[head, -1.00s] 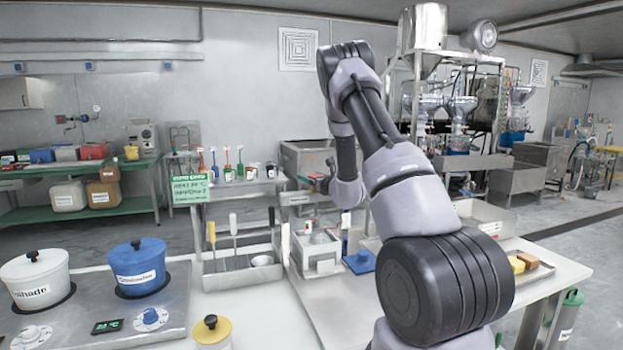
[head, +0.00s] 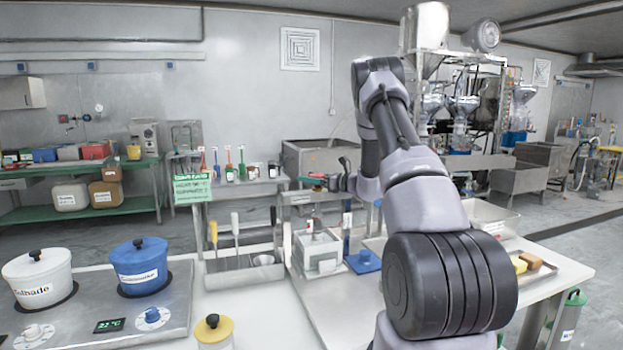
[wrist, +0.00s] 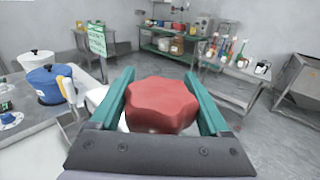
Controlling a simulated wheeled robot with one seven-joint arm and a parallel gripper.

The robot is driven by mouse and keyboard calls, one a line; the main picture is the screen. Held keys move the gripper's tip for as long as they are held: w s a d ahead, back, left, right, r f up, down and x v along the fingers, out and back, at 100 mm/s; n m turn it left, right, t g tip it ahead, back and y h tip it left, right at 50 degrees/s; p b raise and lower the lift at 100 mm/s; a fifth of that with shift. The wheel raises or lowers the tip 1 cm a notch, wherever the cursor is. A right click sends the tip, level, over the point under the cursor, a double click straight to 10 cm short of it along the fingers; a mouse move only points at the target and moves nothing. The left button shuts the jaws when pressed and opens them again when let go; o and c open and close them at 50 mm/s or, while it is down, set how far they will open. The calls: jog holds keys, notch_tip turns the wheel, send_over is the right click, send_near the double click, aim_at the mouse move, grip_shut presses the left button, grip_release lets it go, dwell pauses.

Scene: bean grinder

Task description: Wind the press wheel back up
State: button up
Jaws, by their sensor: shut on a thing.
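The press wheel is a red, lobed knob (wrist: 160,104) between the green fingers of my gripper (wrist: 161,90) in the wrist view. The fingers lie along its left and right sides, shut on it. In the head view my gripper (head: 318,178) is small and far, at the end of my arm, with a bit of red beside its green fingers. The wheel's underside and whatever carries it are hidden, so I cannot tell its height on the press.
A blue pot (head: 138,267) and a white pot (head: 38,278) sit on the hob at left. A green sign (head: 193,188) stands behind.

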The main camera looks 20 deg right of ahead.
jog(key=n+g+y, duration=0.1)
jog(key=g, duration=0.1)
jog(key=n+g+y, duration=0.1)
jog(key=n+y, duration=0.1)
jog(key=n+g+y, duration=0.1)
jog(key=g, duration=0.1)
jog(key=shift+s+a+n+g, duration=0.25)
jog(key=shift+s+n+g, duration=0.05)
jog(key=shift+s, duration=0.1)
jog(key=shift+s+a+n+g+y, duration=0.1)
jog(key=shift+s+n+g+y, duration=0.25)
jog(key=shift+n+g, duration=0.75)
jog(key=shift+s+a+n+g+y, duration=0.1)
jog(key=shift+n+g+y, duration=0.5)
jog(key=shift+g, duration=0.9)
jog(key=shift+s+a+n+g+y, duration=0.1)
jog(key=shift+s+n+g+y, duration=0.2)
jog(key=shift+n+g, duration=0.8)
jog(key=shift+g, duration=0.3)
jog(key=o, duration=1.2)
jog(key=d, duration=1.1)
jog(key=shift+s, duration=0.1)
jog(key=shift+a, duration=0.1)
